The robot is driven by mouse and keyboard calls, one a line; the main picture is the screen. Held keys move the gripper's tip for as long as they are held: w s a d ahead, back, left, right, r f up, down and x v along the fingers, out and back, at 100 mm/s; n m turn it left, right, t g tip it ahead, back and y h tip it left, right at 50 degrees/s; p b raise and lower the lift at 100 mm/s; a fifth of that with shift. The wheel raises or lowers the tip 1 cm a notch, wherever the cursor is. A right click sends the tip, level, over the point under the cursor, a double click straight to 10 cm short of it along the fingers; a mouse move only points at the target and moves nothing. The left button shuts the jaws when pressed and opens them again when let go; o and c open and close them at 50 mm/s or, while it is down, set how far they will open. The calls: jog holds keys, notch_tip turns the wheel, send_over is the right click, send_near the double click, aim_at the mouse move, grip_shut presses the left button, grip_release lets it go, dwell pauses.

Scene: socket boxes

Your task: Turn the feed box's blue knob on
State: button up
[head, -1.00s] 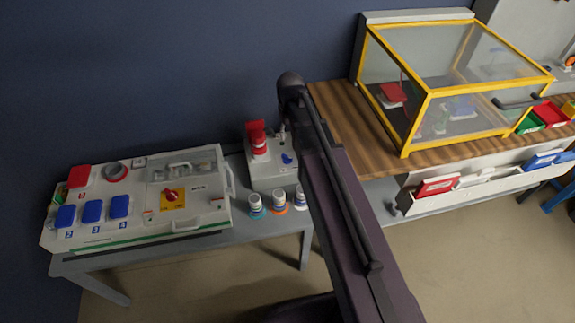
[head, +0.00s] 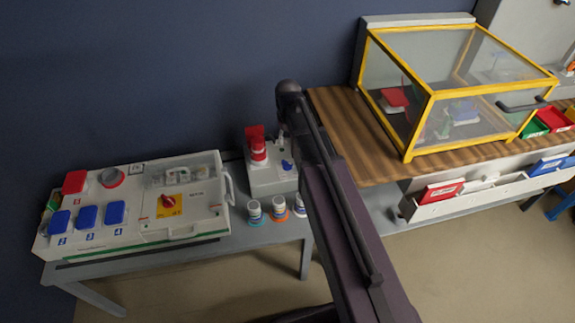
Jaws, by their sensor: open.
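The small grey box (head: 262,182) on the low table carries a red plug-like part (head: 257,146) and a small blue knob (head: 287,165). I take this to be the feed box. The knob is too small to tell which way it is turned. My dark arm crosses the middle of the head view and passes just right of the knob, covering the box's right side. My gripper cannot be made out; it is hidden behind or beyond the arm.
A large white panel box (head: 185,228) with blue and red covers and a red rotary switch (head: 168,202) stands to the left. Several small bottles (head: 279,207) stand in front of the grey box. A yellow-framed clear case (head: 415,125) sits on the wooden bench at right.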

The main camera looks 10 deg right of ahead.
aim_at(288, 163)
jog(key=shift+f+b, duration=6.25)
jog(key=shift+f, duration=0.2)
